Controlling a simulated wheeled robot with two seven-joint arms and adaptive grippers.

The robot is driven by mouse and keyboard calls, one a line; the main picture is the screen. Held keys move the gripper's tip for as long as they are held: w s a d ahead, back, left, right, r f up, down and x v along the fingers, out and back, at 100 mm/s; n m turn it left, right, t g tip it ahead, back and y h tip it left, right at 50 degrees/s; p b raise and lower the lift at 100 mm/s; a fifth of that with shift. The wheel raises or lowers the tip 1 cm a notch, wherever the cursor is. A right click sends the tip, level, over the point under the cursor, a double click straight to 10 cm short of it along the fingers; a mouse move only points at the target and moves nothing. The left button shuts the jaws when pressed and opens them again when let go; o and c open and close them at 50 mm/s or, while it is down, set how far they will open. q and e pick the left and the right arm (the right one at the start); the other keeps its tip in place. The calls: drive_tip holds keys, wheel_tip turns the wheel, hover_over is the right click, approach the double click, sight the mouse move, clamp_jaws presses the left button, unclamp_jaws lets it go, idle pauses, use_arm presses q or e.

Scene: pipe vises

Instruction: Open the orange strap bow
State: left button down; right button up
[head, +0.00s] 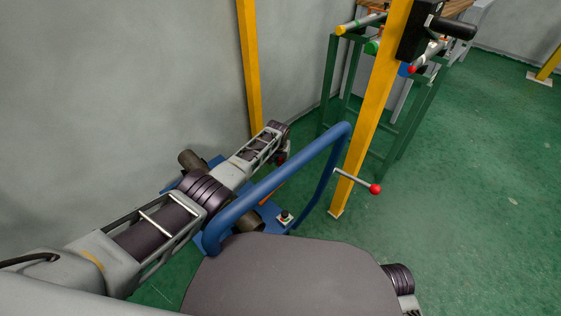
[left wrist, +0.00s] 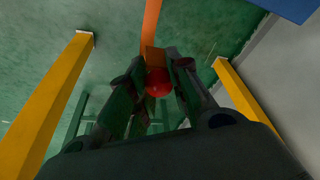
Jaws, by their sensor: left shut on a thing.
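The orange strap bow (left wrist: 151,28) shows in the left wrist view as an orange bar running up from between my fingers. A red ball knob (left wrist: 158,84) sits at its near end. My left gripper (left wrist: 158,72) is shut on the red knob, with one finger on each side of it. In the head view my left gripper (head: 281,155) is at the end of the outstretched left arm, low near the wall. The arm and the blue tube hide most of the bow there. A short orange piece (head: 269,196) shows below the forearm. My right gripper is out of view.
A yellow post (head: 372,105) carries a red-tipped lever (head: 360,182). Another yellow post (head: 250,70) stands by the wall.

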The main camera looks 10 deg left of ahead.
use_arm(q)
drive_tip(key=shift+f, duration=0.15)
drive_tip(key=c, duration=1.3)
unclamp_jaws()
drive_tip(key=shift+r, duration=0.25)
drive_tip(key=shift+v, duration=5.8)
drive_tip(key=shift+s, duration=0.1)
